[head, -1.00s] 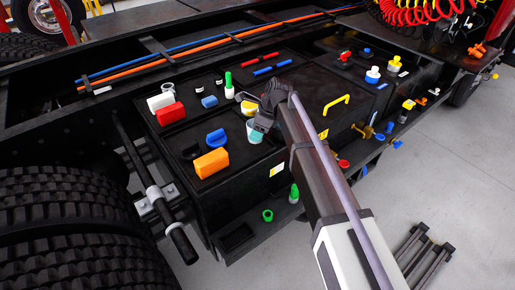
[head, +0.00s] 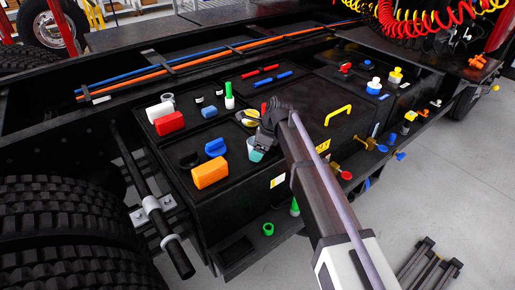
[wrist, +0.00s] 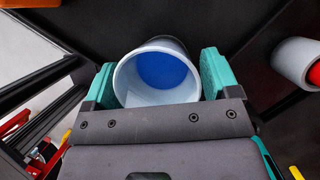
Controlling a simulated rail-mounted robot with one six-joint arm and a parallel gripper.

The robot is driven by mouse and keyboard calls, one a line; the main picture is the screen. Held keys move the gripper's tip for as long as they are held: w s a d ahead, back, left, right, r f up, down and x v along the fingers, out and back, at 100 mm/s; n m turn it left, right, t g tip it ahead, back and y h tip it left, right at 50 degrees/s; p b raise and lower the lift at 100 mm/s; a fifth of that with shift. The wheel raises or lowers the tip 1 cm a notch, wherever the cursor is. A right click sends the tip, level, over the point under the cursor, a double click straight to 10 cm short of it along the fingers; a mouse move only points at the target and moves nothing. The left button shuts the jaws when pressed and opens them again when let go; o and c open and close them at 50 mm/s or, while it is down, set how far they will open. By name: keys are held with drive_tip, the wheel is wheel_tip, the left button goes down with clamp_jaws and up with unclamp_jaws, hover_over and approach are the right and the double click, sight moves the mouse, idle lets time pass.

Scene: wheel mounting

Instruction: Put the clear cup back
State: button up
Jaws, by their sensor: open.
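The clear cup (wrist: 140,90) shows in the wrist view as a pale round vessel with a blue disc visible inside it. It sits between the teal fingers of my gripper (wrist: 158,78), which are open to either side of it. Whether the fingers still touch its wall is hard to tell.
An orange block (head: 210,172) and a blue piece (head: 215,147) lie left of the cup. A yellow cup-like piece (head: 251,118) is just behind it. A yellow handle (head: 338,115) stands to the right. The deck's front edge is close by.

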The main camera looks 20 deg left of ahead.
drive_tip(key=shift+r+p, duration=0.35)
drive_tip(key=s+p+v, duration=0.1)
drive_tip(key=p+v, duration=0.6)
drive_tip(key=s+d+n+h, duration=0.1)
drive_tip(key=s+d+n, duration=0.4)
drive_tip(key=d, duration=0.7)
drive_tip(key=s+d+n+h, duration=0.2)
drive_tip(key=s+d+n, duration=0.3)
drive_tip(key=s+d, duration=0.3)
drive_tip(key=s+d+f+n+t+h, duration=0.1)
drive_tip(key=s+d+n, duration=0.5)
drive_tip(key=d, duration=1.1)
drive_tip(key=shift+s, duration=0.25)
wheel_tip(320, 180, down, 2)
drive_tip(key=shift+f+b, duration=0.1)
drive_tip(key=shift+b, duration=1.1)
